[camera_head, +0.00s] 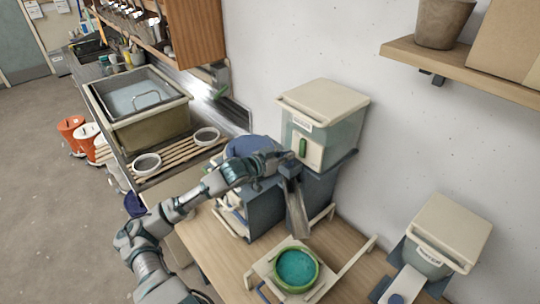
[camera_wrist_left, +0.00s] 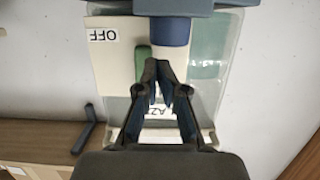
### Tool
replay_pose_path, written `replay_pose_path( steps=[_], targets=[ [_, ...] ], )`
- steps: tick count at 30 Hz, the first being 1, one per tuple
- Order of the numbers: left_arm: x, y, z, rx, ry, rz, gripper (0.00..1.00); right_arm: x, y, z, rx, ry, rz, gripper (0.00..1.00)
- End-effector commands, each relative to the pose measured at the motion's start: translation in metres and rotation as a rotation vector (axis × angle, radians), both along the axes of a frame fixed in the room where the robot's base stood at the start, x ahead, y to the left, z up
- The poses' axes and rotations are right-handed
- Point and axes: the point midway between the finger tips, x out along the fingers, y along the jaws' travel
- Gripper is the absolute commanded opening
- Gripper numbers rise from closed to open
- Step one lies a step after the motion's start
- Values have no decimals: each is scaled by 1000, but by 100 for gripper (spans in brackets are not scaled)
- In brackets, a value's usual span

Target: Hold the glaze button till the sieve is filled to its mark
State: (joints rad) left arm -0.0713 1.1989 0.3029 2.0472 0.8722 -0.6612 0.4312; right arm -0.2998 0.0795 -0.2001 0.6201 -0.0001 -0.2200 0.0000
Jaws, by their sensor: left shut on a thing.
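The glaze dispenser (camera_head: 325,105), a clear bin with a cream lid, stands against the wall. A green button (camera_head: 303,147) is on its front; the left wrist view shows the button (camera_wrist_left: 143,58) beside an OFF label (camera_wrist_left: 103,35). My left gripper (camera_head: 287,159) is at the dispenser's front, its jaws shut at the button; its fingertips (camera_wrist_left: 158,68) partly cover the button there. A grey chute (camera_head: 297,212) slopes down toward the round green sieve (camera_head: 315,278), which holds teal glaze. Its mark is too small to make out. My right gripper is out of view.
A second cream-lidded bin (camera_head: 450,228) stands at the right. A wooden shelf (camera_head: 470,70) with a brown pot juts out above it. A sink (camera_head: 150,125) and slatted rack lie at the left. The table (camera_head: 228,265) has bare wood left of the sieve.

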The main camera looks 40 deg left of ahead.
Motion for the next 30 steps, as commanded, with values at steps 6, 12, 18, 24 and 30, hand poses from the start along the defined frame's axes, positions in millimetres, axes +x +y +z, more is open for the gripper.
replay_pose_path(
  steps=[6,12,18,24,30],
  targets=[
    [-29,-7,13,2,-5,-8,0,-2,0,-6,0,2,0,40],
    [-66,-6,26,1,-10,-9,0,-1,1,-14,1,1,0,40],
    [-91,-7,35,6,-11,-11,0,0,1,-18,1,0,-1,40],
    [-97,-4,37,5,-10,-11,0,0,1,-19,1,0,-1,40],
    [-97,-3,37,4,-11,-11,0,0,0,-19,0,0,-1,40]
  ],
)
